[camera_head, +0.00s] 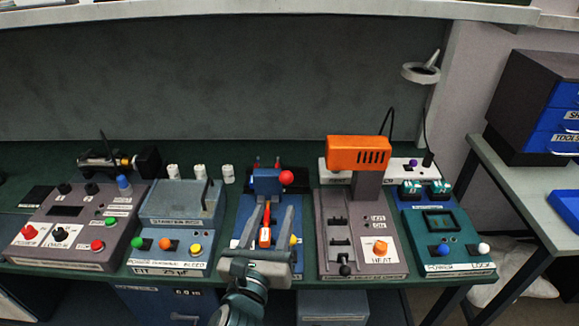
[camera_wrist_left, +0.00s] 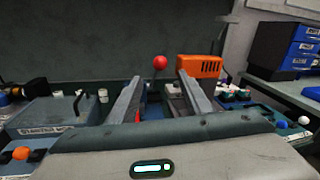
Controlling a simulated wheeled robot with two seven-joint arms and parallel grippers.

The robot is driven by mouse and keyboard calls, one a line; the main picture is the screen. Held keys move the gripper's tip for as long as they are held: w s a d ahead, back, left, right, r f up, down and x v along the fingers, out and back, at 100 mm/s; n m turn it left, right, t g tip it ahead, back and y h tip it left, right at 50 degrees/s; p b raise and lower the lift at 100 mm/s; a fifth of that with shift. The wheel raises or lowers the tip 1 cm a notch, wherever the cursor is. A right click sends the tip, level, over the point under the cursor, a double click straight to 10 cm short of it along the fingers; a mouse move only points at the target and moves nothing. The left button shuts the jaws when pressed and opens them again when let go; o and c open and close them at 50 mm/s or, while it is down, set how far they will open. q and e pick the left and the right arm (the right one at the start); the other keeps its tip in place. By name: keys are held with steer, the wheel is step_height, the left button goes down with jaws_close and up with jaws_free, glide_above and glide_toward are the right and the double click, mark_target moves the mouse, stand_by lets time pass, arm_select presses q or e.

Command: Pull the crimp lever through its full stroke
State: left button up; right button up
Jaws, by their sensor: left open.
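The crimp station is a blue unit (camera_head: 241,213) in the middle of the bench. Its lever ends in a red ball knob (camera_head: 286,177), which stands at the upper right of the blue head (camera_head: 266,182). The red knob also shows in the left wrist view (camera_wrist_left: 160,62), beyond and between the fingertips. My left gripper (camera_head: 275,211) is open and empty, above the front part of the unit and short of the knob. Its two grey fingers also show in the left wrist view (camera_wrist_left: 160,84). The lever's shaft is mostly hidden. My right gripper is not in view.
An orange heat unit (camera_head: 357,151) stands close on the right, with a teal power box (camera_head: 460,246) beyond it. A blue-grey box (camera_head: 180,206) and a grey control panel (camera_head: 62,233) stand to the left. White cylinders (camera_head: 199,172) stand behind.

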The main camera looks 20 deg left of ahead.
mark_target(287, 177)
arm_select(q)
steer(key=w+a+p, duration=0.1)
steer(key=w+p, duration=0.3)
steer(key=w, duration=1.3)
steer(key=shift+w+a, duration=0.15)
steer(key=shift+a, duration=0.05)
jaws_close()
